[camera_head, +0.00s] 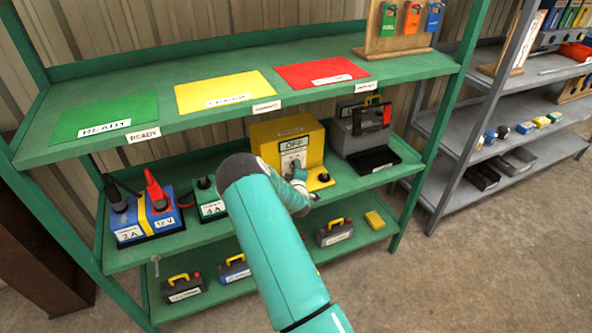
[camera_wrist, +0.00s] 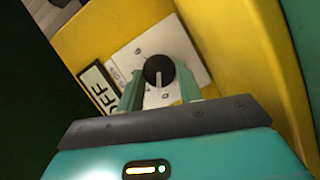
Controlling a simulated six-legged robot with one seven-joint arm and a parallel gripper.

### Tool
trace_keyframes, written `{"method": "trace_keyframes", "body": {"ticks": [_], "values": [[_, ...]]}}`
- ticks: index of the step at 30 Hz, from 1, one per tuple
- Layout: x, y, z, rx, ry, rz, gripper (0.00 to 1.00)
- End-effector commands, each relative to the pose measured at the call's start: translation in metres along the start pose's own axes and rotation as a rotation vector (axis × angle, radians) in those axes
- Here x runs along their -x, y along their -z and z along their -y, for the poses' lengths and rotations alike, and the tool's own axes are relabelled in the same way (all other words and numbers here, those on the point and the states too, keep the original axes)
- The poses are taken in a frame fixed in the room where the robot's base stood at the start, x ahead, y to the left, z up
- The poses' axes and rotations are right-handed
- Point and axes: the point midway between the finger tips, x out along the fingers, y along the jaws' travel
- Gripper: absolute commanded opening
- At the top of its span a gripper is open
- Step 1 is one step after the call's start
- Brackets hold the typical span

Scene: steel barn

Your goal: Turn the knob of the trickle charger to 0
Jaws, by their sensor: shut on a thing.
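A yellow charger box (camera_head: 265,133) stands on the middle green shelf, with a plate reading OFF (camera_head: 292,146) on its front. In the wrist view the OFF plate (camera_wrist: 98,90) lies left of a white dial plate (camera_wrist: 186,52). A round black knob (camera_wrist: 159,70) sits on the dial plate; its white pointer line points down in that picture. The scale marks are too small to read. My gripper (camera_wrist: 161,87) is shut on the knob, one teal finger on each side. In the head view my gripper (camera_head: 299,173) is at the box's front, and the knob is hard to make out.
A blue charger (camera_head: 145,218) and a green unit (camera_head: 206,196) stand to the left, a grey unit (camera_head: 362,138) to the right. The top shelf has green, yellow and red mats. Batteries lie on the bottom shelf. The floor at the right is clear.

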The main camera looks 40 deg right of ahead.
Motion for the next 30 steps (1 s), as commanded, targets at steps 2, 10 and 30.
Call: {"method": "trace_keyframes", "body": {"ticks": [2,10,30], "values": [[0.0001,0.0004,0.0015,0.043,-0.016,-0.002,0.13],[-0.0003,-0.0002,0.0014,0.130,-0.055,0.000,0.13],[-0.0004,-0.0004,0.0011,0.148,-0.062,0.000,0.57]]}}
